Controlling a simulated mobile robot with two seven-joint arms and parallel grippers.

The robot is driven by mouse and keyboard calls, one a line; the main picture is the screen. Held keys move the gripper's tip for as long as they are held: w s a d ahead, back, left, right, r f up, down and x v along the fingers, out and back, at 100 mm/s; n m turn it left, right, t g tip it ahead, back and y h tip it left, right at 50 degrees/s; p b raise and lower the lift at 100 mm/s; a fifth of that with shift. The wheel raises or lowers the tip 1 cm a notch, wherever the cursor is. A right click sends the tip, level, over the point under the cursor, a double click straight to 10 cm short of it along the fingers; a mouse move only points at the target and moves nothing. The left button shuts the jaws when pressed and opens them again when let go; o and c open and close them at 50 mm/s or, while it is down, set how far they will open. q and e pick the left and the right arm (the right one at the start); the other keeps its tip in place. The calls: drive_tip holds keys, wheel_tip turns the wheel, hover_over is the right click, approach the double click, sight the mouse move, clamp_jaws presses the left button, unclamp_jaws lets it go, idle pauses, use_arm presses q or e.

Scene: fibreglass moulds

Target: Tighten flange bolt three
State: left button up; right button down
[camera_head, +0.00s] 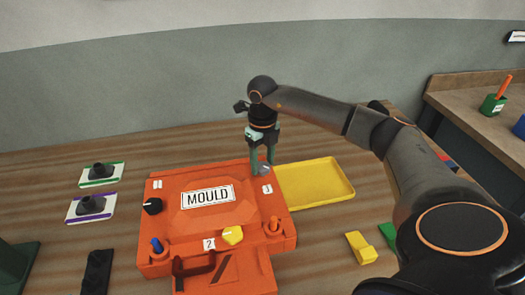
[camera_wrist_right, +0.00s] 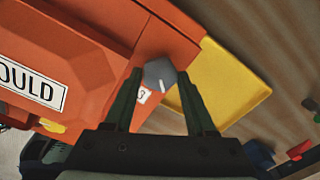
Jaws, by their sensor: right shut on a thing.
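The orange mould (camera_head: 170,225) lies on the wooden table, with a "MOULD" plate on top. The grey bolt (camera_head: 265,170) sits at its far right corner, beside a small label. In the right wrist view this bolt (camera_wrist_right: 158,72) is a grey faceted head with a white line, next to the label "3" (camera_wrist_right: 143,95). My right gripper (camera_head: 263,168) points down from above, its green fingers shut on either side of the grey bolt. A black bolt (camera_head: 152,206) is at the mould's left and a yellow bolt (camera_head: 232,235) at its front, near label "2" (camera_head: 208,244). My left gripper is not in view.
A yellow tray (camera_head: 335,188) lies right of the mould. Blue (camera_head: 156,245) and orange (camera_head: 273,224) pegs stand at the mould's front corners. Two cards with black knobs (camera_head: 102,171) lie at left. A yellow wedge-like piece (camera_head: 361,247) lies front right. Table behind the mould is clear.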

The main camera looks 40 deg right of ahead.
drive_tip(key=m, duration=0.3)
drive_tip(key=shift+r+m+p, duration=0.1)
drive_tip(key=shift+m+p, duration=0.3)
drive_tip(key=m, duration=0.3)
drive_tip(key=shift+m+p, duration=0.3)
drive_tip(key=shift+p, duration=0.1)
drive_tip(key=m, duration=1.2)
drive_tip(key=shift+m, duration=0.3)
drive_tip(key=m, duration=0.6)
drive_tip(key=shift+m, duration=0.4)
drive_tip(key=shift+c, duration=1.1)
unclamp_jaws()
